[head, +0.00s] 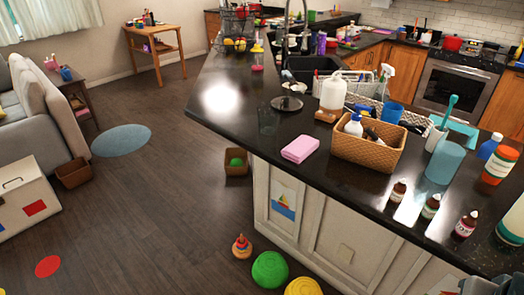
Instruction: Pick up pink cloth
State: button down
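The pink cloth (300,149) is a small folded rectangular pad. It lies flat on the dark countertop (222,99), close to the counter's left front edge. A clear glass (268,119) stands behind it to the left, and a wicker basket (368,150) stands to its right with a small gap. Nothing lies on the cloth. My gripper's fingers are not in view.
Behind the cloth are a metal dish (287,103), a white bottle (333,93) and the sink area. Open floor lies left of the counter.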

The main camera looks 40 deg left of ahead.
aim_at(297, 151)
jog(key=u, duration=0.7)
jog(key=k, duration=1.25)
jog(key=i, duration=0.4)
jog(key=u, duration=0.8)
jog(key=i, duration=1.5)
jog(key=z, duration=1.15)
jog(key=i, duration=0.4)
jog(key=z, duration=0.45)
